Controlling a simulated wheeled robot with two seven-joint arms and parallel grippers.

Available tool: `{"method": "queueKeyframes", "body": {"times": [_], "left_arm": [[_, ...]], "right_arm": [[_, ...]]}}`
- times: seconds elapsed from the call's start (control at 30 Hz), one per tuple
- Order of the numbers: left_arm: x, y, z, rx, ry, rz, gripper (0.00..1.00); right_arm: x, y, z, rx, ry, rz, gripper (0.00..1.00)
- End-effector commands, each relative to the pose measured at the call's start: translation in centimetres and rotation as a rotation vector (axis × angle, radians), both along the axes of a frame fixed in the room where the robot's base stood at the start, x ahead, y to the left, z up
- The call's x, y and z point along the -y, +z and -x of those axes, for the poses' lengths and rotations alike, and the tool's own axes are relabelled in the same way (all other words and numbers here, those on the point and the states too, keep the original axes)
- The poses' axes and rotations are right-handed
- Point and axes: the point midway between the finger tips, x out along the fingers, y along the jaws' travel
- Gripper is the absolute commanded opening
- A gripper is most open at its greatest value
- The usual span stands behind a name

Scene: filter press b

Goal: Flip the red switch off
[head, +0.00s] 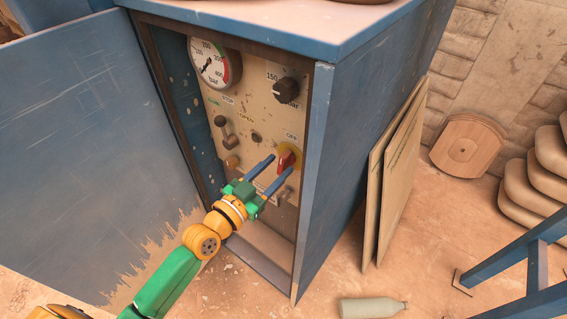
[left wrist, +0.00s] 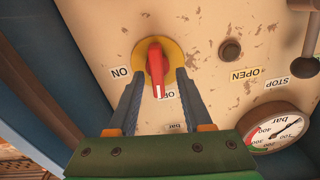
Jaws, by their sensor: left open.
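The red switch (head: 286,160) is a rotary handle on a yellow round plate, on the panel inside the blue cabinet. In the left wrist view the red switch (left wrist: 156,70) has a white mark at its lower end, pointing towards the partly hidden OFF label (left wrist: 167,95). The ON label (left wrist: 121,72) is to its left there. My left gripper (head: 281,164) is open, its fingers reaching towards the switch. In the left wrist view the left gripper (left wrist: 161,73) has a fingertip on each side of the handle, with gaps visible. My right gripper is not in view.
The cabinet door (head: 80,130) stands open at the left. A pressure gauge (head: 210,66), a black knob (head: 286,90) and a lever (head: 225,134) share the panel. The cabinet's right side post (head: 312,180) is close to the gripper. A bottle (head: 372,308) lies on the floor.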

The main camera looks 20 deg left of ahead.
Motion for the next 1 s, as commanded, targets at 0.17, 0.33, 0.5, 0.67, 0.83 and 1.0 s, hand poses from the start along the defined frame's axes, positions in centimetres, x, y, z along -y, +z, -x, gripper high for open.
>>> {"method": "queueKeyframes", "body": {"times": [0.17,0.33,0.5,0.67,0.83,1.0], "left_arm": [[0.6,0.0,-1.8,0.000,0.001,0.001,0.50],[0.8,-0.1,-2.2,-0.002,0.000,-0.001,0.50],[0.8,-0.1,-2.1,-0.003,0.000,0.000,0.42],[0.8,-0.1,-2.1,-0.003,0.001,0.000,0.00],[0.8,0.1,-2.2,-0.021,0.000,0.050,0.00],[0.7,0.0,-2.2,-0.057,0.000,0.153,0.00]], "right_arm": [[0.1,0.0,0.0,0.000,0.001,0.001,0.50],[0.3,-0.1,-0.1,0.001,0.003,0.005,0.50],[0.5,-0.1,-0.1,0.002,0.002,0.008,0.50],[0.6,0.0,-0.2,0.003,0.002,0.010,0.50],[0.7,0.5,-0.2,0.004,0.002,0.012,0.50],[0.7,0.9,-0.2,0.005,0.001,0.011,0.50]]}}
